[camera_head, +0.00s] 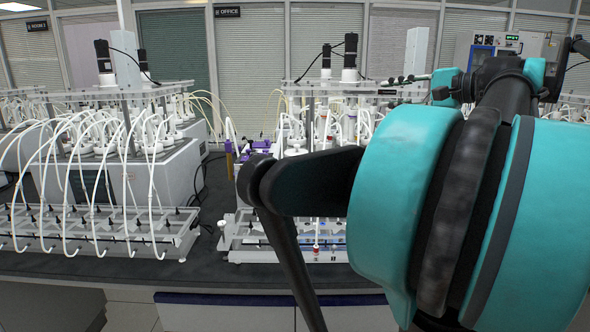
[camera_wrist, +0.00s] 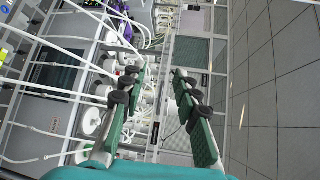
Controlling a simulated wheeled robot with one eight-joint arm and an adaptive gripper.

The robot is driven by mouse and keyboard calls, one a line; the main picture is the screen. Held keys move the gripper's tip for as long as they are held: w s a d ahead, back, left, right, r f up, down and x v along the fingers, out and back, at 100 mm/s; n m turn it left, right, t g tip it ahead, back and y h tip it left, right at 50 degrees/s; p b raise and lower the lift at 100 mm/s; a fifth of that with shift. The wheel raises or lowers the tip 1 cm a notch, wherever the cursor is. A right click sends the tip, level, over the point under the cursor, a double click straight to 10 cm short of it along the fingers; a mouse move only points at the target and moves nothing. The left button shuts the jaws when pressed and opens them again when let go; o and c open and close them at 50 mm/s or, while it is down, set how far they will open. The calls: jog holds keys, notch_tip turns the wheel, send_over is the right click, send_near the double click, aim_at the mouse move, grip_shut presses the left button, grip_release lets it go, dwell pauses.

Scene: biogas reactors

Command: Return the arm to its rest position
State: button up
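My arm, with large teal and black joint covers, fills the right side of the head view. A black link of it reaches left across the middle of that view. My gripper (camera_wrist: 160,82) shows in the wrist view with its two green and black fingers apart and nothing between them. It is raised in front of the reactor equipment, and the wrist picture is turned on its side. The gripper's fingertips cannot be made out in the head view.
A reactor rack (camera_head: 100,230) with many white tubes stands on the dark bench (camera_head: 150,268) at left. A second rack (camera_head: 258,240) with purple-topped parts stands mid-bench, partly behind my arm. Glass office walls (camera_head: 245,70) stand behind. The wrist view also shows bare tiled floor or ceiling (camera_wrist: 275,90).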

jog(key=a+f+n+g+h, duration=0.1)
jog(key=a+f+g, duration=0.1)
jog(key=f, duration=0.8)
jog(key=a+f+n+g+h, duration=0.1)
jog(key=a+f+g, duration=0.15)
jog(key=f, duration=0.65)
jog(key=s+f+n+h, duration=0.3)
jog(key=s+f, duration=0.2)
jog(key=f, duration=0.7)
jog(key=s+f+n+g+h, duration=0.1)
jog(key=s+f, duration=0.4)
jog(key=f, duration=0.6)
jog(key=s+f+n+g+h, duration=0.1)
jog(key=s+f+n+h, duration=0.3)
jog(key=f, duration=0.8)
jog(key=shift+s+a+f+n+h, duration=0.25)
jog(key=shift+s+f+n+h, duration=0.15)
jog(key=shift+h, duration=0.4)
jog(key=shift+g, duration=0.25)
